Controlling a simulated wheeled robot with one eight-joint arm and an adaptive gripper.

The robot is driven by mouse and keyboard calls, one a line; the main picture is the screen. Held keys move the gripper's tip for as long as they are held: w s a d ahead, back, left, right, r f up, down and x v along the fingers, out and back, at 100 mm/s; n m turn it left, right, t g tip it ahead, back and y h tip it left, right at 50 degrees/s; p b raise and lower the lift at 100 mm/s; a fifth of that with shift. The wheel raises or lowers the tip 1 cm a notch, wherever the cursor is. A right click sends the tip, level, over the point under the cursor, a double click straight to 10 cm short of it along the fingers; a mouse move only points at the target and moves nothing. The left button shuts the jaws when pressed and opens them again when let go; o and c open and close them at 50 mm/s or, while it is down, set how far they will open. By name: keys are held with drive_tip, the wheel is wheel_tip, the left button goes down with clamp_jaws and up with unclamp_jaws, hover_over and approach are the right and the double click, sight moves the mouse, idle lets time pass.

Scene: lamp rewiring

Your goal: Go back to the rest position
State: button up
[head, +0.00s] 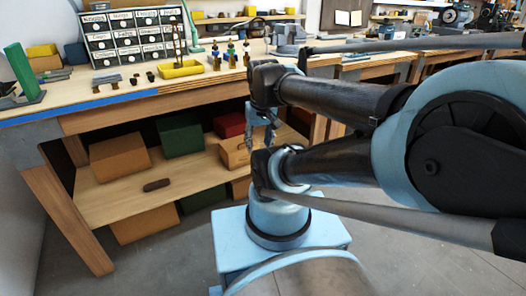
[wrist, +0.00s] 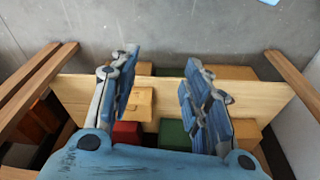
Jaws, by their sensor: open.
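My gripper (wrist: 160,66) is open and empty in the wrist view, its two blue-grey fingers spread apart with nothing between them. In the head view my gripper (head: 262,130) hangs in front of the workbench, partly hidden by my arm, which reaches in from the right. The wooden workbench (head: 120,104) has a blue strip on its front edge. Its lower shelf (head: 112,197) shows between and behind the fingers in the wrist view (wrist: 75,90).
Boxes stand on the shelf: brown (head: 118,157), green (head: 180,134) and red (head: 229,124). On the benchtop are a labelled drawer cabinet (head: 134,36), a yellow tray (head: 181,70) and a green upright piece (head: 22,70). Grey floor (head: 150,265) lies clear in front.

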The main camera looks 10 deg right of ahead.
drive_tip(key=s+f, duration=0.1)
drive_tip(key=s+d+f, duration=0.1)
drive_tip(key=shift+d+f+m, duration=0.1)
drive_tip(key=shift+f+m, duration=0.2)
drive_tip(key=shift+f, duration=0.1)
idle(1.0)
